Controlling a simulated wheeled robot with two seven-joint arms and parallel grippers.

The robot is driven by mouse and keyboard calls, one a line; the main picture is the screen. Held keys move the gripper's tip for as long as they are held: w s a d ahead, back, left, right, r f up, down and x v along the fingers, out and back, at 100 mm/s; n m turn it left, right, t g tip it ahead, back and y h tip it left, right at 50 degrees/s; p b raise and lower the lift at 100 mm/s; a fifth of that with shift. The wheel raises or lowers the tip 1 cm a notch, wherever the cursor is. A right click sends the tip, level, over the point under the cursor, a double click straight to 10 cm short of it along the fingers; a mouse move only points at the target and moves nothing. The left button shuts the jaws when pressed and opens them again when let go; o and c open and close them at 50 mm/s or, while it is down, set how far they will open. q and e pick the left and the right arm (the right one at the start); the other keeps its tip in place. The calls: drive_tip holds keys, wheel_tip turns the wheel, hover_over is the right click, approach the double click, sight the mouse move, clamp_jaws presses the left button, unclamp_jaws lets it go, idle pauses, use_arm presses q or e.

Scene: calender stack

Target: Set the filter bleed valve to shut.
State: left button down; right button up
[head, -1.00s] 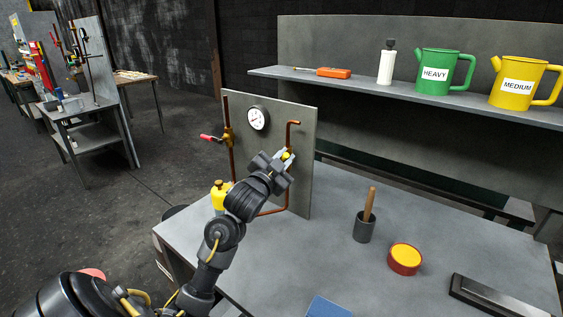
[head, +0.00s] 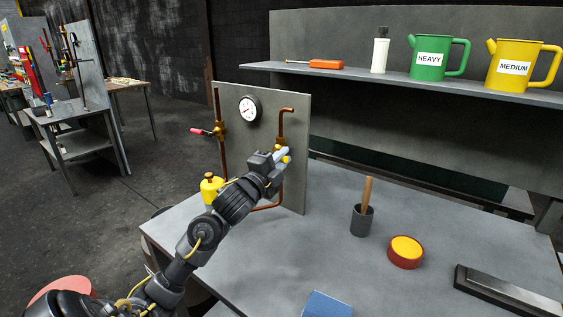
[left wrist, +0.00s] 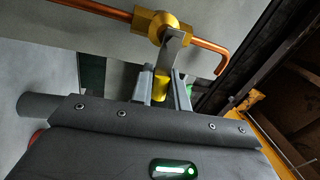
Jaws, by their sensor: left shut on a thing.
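A valve with a brass body (left wrist: 157,24) sits on the right-hand copper pipe of an upright grey panel (head: 300,175). In the left wrist view its flat metal lever (left wrist: 174,50) stands out crosswise to the pipe and ends in a yellow grip (left wrist: 162,86). My left gripper (head: 282,155) is shut on this yellow grip, with a finger on either side. It partly hides the valve in the head view. A second valve, with a red lever (head: 201,131), is on the left pipe, its lever pointing left. No valve label is readable. My right gripper is not in view.
A pressure gauge (head: 249,109) is on the panel. The table holds a dark cup (head: 361,221) with a wooden handle and a red-yellow round tin (head: 405,252). Jugs and a bottle stand on the shelf (head: 440,89) behind.

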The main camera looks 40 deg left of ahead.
use_arm(q)
drive_tip(key=shift+f+m, duration=0.15)
drive_tip(key=shift+m, duration=0.25)
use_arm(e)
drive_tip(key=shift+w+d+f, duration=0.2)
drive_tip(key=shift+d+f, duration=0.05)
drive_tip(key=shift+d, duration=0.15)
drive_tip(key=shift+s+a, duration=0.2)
use_arm(q)
drive_tip(key=c, duration=1.4)
unclamp_jaws()
drive_tip(key=shift+c, duration=0.2)
drive_tip(key=s+f+b, duration=0.1)
drive_tip(key=s+f, duration=0.1)
drive_tip(key=s, duration=0.8)
drive_tip(key=shift+s, duration=0.3)
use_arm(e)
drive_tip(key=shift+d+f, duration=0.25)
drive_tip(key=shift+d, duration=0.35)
use_arm(q)
drive_tip(key=shift+d, duration=0.1)
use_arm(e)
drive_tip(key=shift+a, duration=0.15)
